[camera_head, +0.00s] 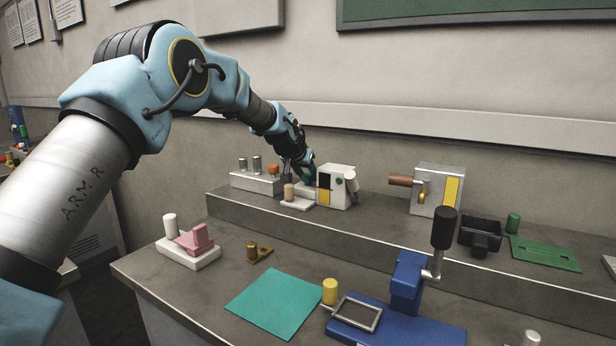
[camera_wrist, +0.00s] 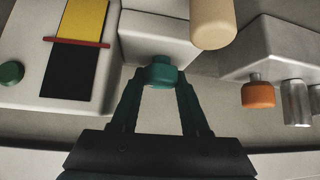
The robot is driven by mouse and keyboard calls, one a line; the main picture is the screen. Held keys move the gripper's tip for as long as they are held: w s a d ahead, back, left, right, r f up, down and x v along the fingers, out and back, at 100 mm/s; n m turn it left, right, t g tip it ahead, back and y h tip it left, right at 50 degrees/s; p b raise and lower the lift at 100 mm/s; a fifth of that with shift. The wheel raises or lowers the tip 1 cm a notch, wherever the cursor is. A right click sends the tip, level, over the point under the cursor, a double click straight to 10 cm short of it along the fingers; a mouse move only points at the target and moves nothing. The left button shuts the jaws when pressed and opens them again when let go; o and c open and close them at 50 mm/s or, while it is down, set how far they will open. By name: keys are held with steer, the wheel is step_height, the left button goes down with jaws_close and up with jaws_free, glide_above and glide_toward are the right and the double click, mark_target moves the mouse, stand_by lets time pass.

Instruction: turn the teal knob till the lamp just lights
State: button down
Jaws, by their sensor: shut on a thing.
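The teal knob (camera_wrist: 160,71) sits on the front of a pale block (camera_wrist: 155,35) in the wrist view. My gripper (camera_wrist: 160,86) is shut on it, with one finger on each side. In the head view my gripper (camera_head: 307,180) reaches down at the back ledge, beside a white box (camera_head: 348,188), and mostly hides the knob. The box carries a black and yellow panel (camera_wrist: 80,20) with a red bar across it and a green button (camera_wrist: 11,73). I cannot tell which part is the lamp, and nothing visibly glows.
A beige cylinder (camera_wrist: 212,22) stands close to the gripper. A block with an orange knob (camera_wrist: 258,95) and metal pegs (camera_wrist: 296,102) is to the right in the wrist view. Lower down are a teal mat (camera_head: 272,303) and a blue crank fixture (camera_head: 408,283).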

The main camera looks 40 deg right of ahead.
stand_by(0.4)
steer(key=c, duration=0.7)
jaws_free()
steer(key=b+v, duration=0.3)
steer(key=v, duration=0.7)
steer(key=shift+s+a+r, duration=0.2)
steer(key=shift+s+r, duration=0.05)
steer(key=shift+r, duration=0.05)
